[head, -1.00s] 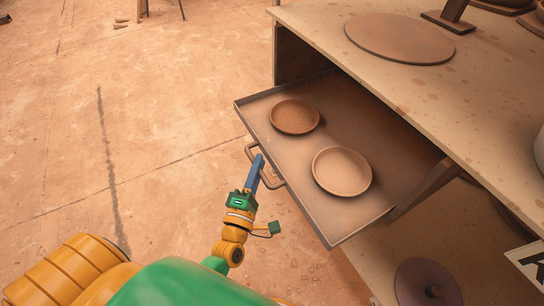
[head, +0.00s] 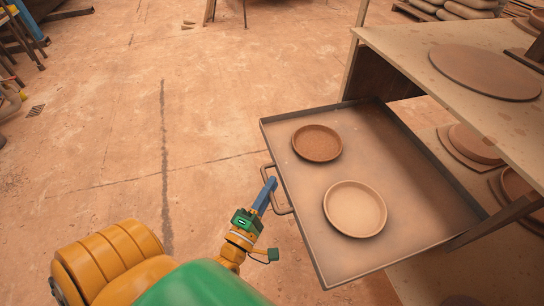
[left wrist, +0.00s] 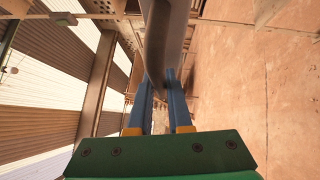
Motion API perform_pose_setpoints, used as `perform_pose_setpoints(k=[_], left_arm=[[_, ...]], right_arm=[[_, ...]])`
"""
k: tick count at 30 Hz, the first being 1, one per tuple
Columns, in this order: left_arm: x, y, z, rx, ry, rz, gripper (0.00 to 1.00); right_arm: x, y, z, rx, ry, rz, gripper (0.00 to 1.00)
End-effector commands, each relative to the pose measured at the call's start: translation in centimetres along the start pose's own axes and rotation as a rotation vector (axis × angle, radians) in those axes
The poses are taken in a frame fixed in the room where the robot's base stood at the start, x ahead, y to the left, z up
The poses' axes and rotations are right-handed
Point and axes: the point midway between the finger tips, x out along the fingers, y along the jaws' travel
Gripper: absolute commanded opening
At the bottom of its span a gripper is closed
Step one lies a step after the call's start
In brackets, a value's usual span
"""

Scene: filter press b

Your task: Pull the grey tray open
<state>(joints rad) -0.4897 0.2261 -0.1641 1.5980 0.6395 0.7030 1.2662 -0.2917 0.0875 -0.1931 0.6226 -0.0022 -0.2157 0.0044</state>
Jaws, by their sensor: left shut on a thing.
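The grey tray (head: 300,235) is pulled well out from under the workbench top in the head view. It carries a darker brown dish (head: 317,143) and a paler dish (head: 355,209). A bent handle (head: 276,210) is on its left-facing front edge. My left gripper (head: 269,186) is shut on the handle. In the left wrist view the two blue fingers (left wrist: 164,90) close around the grey bar of the handle (left wrist: 165,40). The far end of the tray lies under the bench top. My right gripper is not in view.
The bench top (head: 440,40) holds a round brown board (head: 485,72). More round pieces lie on a shelf below at the right. The floor (head: 120,150) left of the tray is clear.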

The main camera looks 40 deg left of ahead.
Motion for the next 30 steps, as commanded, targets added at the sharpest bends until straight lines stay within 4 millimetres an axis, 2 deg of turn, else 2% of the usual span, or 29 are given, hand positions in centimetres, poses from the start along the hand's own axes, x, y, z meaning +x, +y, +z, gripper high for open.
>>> perform_pose_setpoints(k=[8, 9, 11, 12, 21, 30], left_arm=[[0.0, 0.0, 0.0, 0.001, 0.001, 0.001, 0.0], [0.0, 0.0, 0.0, 0.001, 0.001, 0.001, 0.25], [0.0, 0.0, 0.0, 0.001, 0.001, 0.001, 0.42], [0.0, 0.0, 0.0, 0.001, 0.001, 0.001, 0.46], [-0.3, 0.0, 0.0, 0.001, 0.0, -0.001, 0.46], [-6.2, -0.2, 0.0, 0.002, 0.0, -0.003, 0.46]], right_arm=[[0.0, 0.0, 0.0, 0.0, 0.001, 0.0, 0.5], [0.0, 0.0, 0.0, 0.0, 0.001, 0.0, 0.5], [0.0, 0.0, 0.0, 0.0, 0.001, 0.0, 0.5], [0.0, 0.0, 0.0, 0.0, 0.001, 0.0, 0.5], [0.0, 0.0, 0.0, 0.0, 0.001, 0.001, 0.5], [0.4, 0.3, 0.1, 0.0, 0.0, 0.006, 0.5]])
